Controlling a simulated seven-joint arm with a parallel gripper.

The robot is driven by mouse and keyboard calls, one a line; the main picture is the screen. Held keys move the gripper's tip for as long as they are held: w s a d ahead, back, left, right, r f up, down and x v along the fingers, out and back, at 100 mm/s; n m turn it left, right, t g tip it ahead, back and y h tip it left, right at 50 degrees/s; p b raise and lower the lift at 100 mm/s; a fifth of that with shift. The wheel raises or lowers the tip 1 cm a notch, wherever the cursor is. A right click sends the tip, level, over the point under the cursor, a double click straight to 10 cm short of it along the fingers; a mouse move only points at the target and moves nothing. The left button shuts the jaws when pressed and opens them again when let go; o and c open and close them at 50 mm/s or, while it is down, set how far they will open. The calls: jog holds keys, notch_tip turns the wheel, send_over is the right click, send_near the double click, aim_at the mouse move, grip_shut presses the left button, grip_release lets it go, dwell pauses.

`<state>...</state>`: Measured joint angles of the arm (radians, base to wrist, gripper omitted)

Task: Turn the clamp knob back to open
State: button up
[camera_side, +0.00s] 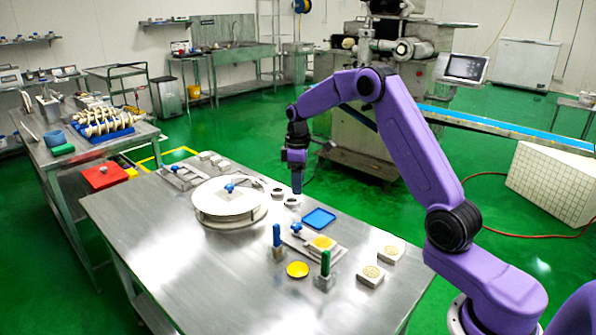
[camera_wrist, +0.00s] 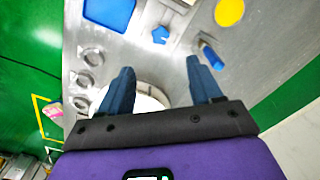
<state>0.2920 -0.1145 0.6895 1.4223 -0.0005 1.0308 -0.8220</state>
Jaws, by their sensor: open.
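A small blue star-shaped knob (camera_side: 296,228) sits on a metal plate fixture beside a yellow square pad (camera_side: 321,243). A blue star-shaped knob also shows in the wrist view (camera_wrist: 160,35), beyond my fingertips. A second blue knob (camera_side: 230,188) is on the round white turntable (camera_side: 212,206). I cannot tell which is the clamp knob. My gripper (camera_side: 297,187) points down above the table, behind the blue tray and right of the turntable. In the wrist view its two blue fingers (camera_wrist: 160,77) are apart with nothing held, and part of the white turntable shows between them.
A blue tray (camera_side: 319,218), a blue-handled tool (camera_side: 277,236), a green-handled tool (camera_side: 325,263) and a yellow dish (camera_side: 298,269) stand near the knob. White blocks (camera_side: 371,275) lie to the right. Small rings (camera_wrist: 92,57) line the table edge. The table's front left is clear.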

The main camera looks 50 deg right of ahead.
jog(key=shift+r, duration=1.5)
jog(key=shift+a, duration=0.1)
jog(key=s+a+r+n, duration=0.2)
jog(key=s+a+r, duration=0.2)
jog(key=s+a, duration=1.2)
jog(key=s+f+n, duration=0.1)
jog(key=s+n, duration=0.2)
jog(key=s, duration=2.1)
jog(key=shift+s+a, duration=0.35)
jog(key=shift+a, duration=0.1)
jog(key=shift+f, duration=0.1)
